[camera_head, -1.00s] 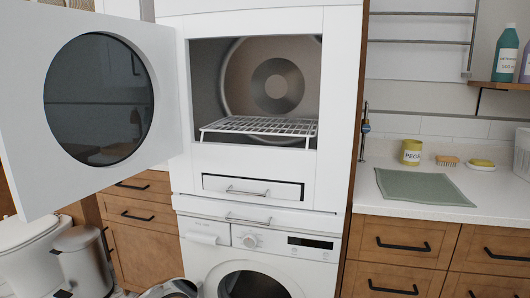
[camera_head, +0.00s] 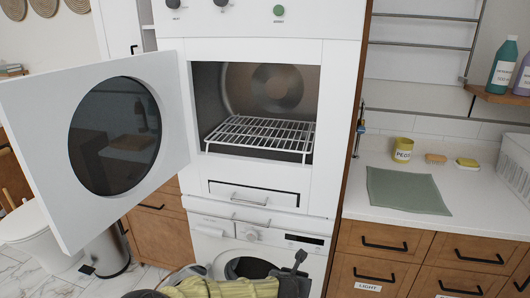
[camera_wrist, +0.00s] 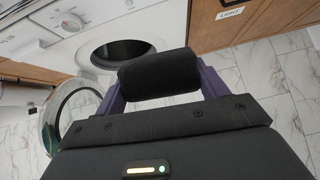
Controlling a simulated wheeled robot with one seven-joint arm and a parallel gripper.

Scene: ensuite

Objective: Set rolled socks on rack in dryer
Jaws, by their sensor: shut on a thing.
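The dryer (camera_head: 200,105) is the upper unit in the white tower. Its door (camera_head: 175,150) with a dark round window stands wide open to the left. Inside, a white wire rack (camera_head: 262,133) lies level in front of the drum, with nothing on it. In the wrist view, my gripper (camera_wrist: 158,80) has purple fingers shut on a black roll, the rolled socks (camera_wrist: 158,70). They are held crosswise, in front of the lower washer. In the head view, dark parts of my arm show at the bottom edge; the socks cannot be clearly told there.
The washer (camera_wrist: 90,25) is below, its round door (camera_wrist: 65,120) open. A shut drawer (camera_head: 254,193) lies between the machines. To the right is a counter (camera_head: 470,205) with a green mat (camera_head: 405,190), yellow pot (camera_head: 403,149), brush and sponge. A toilet and bin stand left.

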